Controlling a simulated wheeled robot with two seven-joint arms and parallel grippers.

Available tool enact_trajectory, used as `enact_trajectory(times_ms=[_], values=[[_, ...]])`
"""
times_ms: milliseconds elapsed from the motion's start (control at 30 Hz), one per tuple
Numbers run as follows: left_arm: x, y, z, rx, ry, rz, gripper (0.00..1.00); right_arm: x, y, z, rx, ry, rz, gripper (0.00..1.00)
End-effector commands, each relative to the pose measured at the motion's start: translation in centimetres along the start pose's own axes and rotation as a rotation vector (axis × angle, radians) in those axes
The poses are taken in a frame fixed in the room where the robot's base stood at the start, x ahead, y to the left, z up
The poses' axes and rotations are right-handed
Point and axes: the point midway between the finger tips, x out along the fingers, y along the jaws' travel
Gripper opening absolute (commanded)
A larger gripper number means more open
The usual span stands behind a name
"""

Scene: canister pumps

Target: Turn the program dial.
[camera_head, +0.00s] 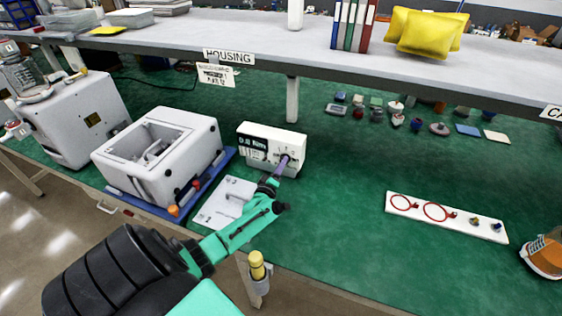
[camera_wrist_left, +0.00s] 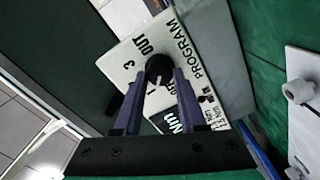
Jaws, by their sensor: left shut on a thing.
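The program dial (camera_wrist_left: 159,68) is a dark round knob on the front of a white box, with the words PROGRAM and OUT printed around it in the left wrist view. The white box (camera_head: 257,133) stands on the green bench in the head view. My left gripper (camera_wrist_left: 158,82) reaches the box front, its two purple fingers on either side of the dial and shut on it. In the head view my left gripper (camera_head: 283,162) covers the dial, so it is hidden there. My right gripper is not in view.
A white open housing (camera_head: 160,155) sits on a blue tray left of the box. A white sheet (camera_head: 226,203) lies in front of the box. A white board (camera_head: 446,217) with red rings lies at right.

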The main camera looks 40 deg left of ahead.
Motion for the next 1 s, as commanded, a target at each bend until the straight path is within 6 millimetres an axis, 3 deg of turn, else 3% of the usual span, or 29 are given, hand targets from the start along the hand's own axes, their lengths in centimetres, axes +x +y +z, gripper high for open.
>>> enact_trajectory(times_ms=[133, 167, 233, 567, 900, 1000], values=[[0.2, 0.3, -0.3, 0.000, 0.007, 0.007, 0.00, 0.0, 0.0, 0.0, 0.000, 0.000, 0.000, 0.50], [0.2, 0.3, -0.3, 0.000, 0.007, 0.007, 0.44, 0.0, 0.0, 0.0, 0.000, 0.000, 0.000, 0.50], [0.2, 0.3, -0.3, -0.001, 0.006, 0.006, 0.70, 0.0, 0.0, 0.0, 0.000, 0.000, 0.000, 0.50], [-0.1, 0.1, -0.1, -0.002, 0.002, 0.002, 0.70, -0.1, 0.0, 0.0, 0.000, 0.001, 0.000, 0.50], [-6.3, 0.1, -0.1, -0.002, 0.001, 0.001, 0.70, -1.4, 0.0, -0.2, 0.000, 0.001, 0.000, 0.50], [-7.2, 0.1, -0.1, -0.001, 0.003, 0.003, 0.70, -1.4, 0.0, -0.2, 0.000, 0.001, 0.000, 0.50]])
